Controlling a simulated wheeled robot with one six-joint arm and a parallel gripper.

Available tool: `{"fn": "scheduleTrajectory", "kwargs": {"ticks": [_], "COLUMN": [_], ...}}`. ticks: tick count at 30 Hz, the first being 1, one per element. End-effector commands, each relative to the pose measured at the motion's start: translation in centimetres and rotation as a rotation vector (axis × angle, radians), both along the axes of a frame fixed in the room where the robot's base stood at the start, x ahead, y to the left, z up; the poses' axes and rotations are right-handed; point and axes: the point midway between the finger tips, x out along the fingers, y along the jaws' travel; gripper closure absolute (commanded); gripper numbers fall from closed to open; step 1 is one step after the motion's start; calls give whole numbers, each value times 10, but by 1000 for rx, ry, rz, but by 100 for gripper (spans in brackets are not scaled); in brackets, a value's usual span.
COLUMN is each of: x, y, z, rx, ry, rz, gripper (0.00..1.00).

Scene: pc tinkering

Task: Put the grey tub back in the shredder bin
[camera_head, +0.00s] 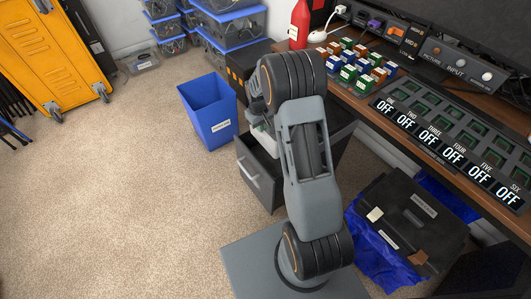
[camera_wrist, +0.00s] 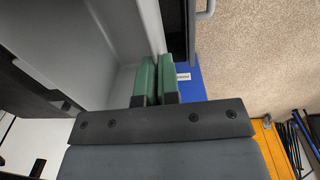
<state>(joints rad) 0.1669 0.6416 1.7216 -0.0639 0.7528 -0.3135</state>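The grey tub (camera_wrist: 150,30) fills the upper left of the wrist view, its thin wall running between my fingers. My gripper (camera_wrist: 157,78) has green fingers close together, shut on that wall. In the head view a light grey piece of the tub (camera_head: 263,134) shows at the open drawer (camera_head: 258,178), mostly hidden behind my arm. The gripper is mostly hidden there too. An open blue bin (camera_head: 208,112) with a white label stands on the carpet left of the drawer. It also shows in the wrist view (camera_wrist: 190,84), beyond the fingers. Its label is unreadable.
A desk (camera_head: 350,92) with small coloured blocks and switch panels runs along the right. A black case (camera_head: 412,222) on blue plastic lies below it. Stacked clear boxes (camera_head: 232,28) and a yellow cabinet (camera_head: 52,48) stand behind. The carpet at left is clear.

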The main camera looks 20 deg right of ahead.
Motion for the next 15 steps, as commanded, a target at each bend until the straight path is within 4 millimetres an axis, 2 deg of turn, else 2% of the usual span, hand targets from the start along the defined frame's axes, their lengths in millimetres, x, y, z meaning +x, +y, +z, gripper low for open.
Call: {"fn": "scheduleTrajectory", "kwargs": {"ticks": [3,15], "x": [4,4], "y": [-24,-21], "z": [-1,-95], "rx": [0,0], "ry": [0,3], "rz": [-3,1], "gripper": [100,100]}}
